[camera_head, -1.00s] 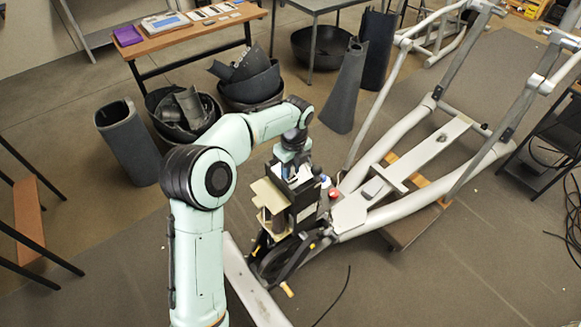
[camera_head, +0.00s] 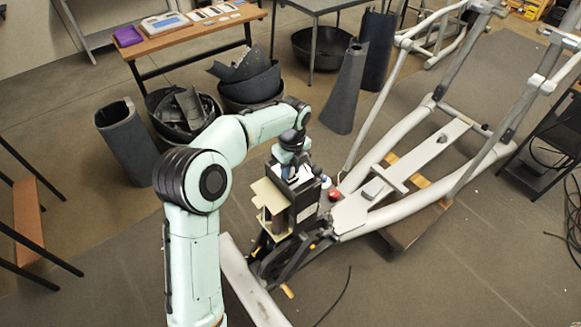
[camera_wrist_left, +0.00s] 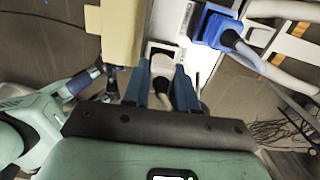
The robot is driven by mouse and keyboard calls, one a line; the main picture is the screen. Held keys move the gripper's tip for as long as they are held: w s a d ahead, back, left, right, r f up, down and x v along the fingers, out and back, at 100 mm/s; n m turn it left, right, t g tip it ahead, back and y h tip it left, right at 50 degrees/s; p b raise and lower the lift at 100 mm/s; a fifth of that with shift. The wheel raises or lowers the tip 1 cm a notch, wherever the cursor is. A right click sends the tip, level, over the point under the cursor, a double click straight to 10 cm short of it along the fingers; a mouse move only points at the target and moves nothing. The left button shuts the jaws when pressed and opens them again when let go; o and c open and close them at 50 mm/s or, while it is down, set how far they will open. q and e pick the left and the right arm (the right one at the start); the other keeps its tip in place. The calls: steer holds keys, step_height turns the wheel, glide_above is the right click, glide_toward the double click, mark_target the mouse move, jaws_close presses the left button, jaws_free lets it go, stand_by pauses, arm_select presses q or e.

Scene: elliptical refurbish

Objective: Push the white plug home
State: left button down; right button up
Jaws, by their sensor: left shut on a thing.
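My left gripper (camera_wrist_left: 162,80) has its two blue fingers on either side of the white plug (camera_wrist_left: 163,52), with a grey cable running back between them. The plug is at the pale face of the dark box unit (camera_head: 302,205). How deep it sits is hidden by the fingers and cable. A blue plug (camera_wrist_left: 214,27) with a grey cable is just right of it in the wrist view. In the head view my left gripper (camera_head: 294,170) is over the top of the box unit, and its fingertips are mostly hidden. My right gripper is not in view.
A cream panel (camera_head: 269,195) stands out on the box's left side. A red button (camera_head: 333,194) is at its right. The grey elliptical frame (camera_head: 400,175) extends to the back right. Dark bins (camera_head: 180,112) and a wooden bench (camera_head: 190,36) are behind. Floor at front right is mostly clear.

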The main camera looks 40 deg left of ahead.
arm_select(q)
steer(key=shift+s+f, duration=0.1)
steer(key=shift+f, duration=0.6)
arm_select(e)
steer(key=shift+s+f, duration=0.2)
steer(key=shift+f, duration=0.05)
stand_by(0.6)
arm_select(q)
steer(key=c, duration=0.8)
jaws_free()
steer(key=shift+f, duration=0.1)
steer(key=shift+s+f, duration=0.1)
step_height(320, 180, up, 14)
steer(key=p, duration=0.2)
steer(key=shift+w+d, duration=0.25)
steer(key=shift+d, duration=0.15)
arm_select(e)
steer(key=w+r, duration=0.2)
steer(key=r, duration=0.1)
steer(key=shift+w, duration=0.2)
